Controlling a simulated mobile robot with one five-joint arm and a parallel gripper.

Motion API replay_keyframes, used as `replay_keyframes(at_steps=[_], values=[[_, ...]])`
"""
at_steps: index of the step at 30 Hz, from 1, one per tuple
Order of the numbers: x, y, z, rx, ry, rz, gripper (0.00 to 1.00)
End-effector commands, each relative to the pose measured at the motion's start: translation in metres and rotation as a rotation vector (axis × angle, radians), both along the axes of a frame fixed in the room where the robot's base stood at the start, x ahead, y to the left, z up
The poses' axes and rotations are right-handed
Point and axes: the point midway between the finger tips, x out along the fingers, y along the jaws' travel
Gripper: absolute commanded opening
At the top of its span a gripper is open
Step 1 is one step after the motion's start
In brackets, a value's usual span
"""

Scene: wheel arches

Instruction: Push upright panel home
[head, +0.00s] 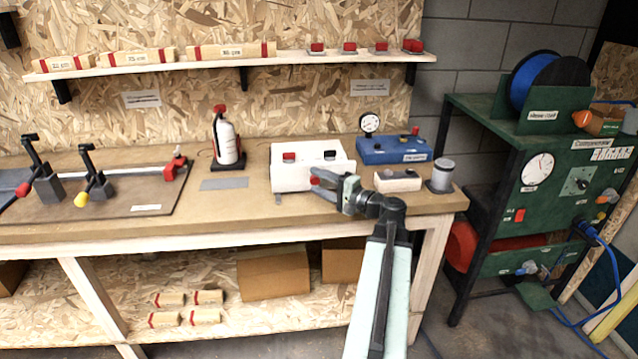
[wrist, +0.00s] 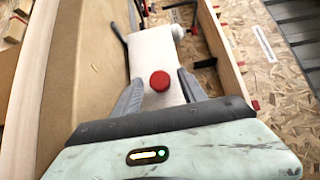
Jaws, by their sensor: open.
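A white box (head: 290,180) stands on the wooden bench, with a red and a black control on top and a red round button (wrist: 160,81) on its front. I cannot tell for certain which part is the upright panel; the box's pale front face (wrist: 155,50) is the nearest upright surface. My gripper (head: 314,181) is at the box's front right, its fingers apart and empty. In the wrist view the button appears between the fingertips; contact is not clear. My gripper hides part of the front face in the head view.
A small cream box (head: 398,183) and a grey cylinder (head: 441,176) stand right of my gripper. A blue box (head: 393,151) with a gauge is behind. A fire extinguisher (head: 227,141) stands left. Clear bench (head: 225,212) lies at the front left.

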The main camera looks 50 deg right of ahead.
Motion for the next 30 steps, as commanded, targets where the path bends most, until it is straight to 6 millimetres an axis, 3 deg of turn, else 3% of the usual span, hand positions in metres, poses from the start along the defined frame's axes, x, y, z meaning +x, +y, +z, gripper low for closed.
replay_keyframes(at_steps=[5,10,11,30], values=[[0.0001,0.0002,0.0000,0.000,0.000,0.000,0.49],[0.0001,0.0004,-0.0001,0.000,0.000,0.001,0.02],[0.0001,0.0004,-0.0001,0.000,0.000,0.001,0.00],[0.0005,0.0011,-0.0002,0.000,0.001,0.003,0.00]])
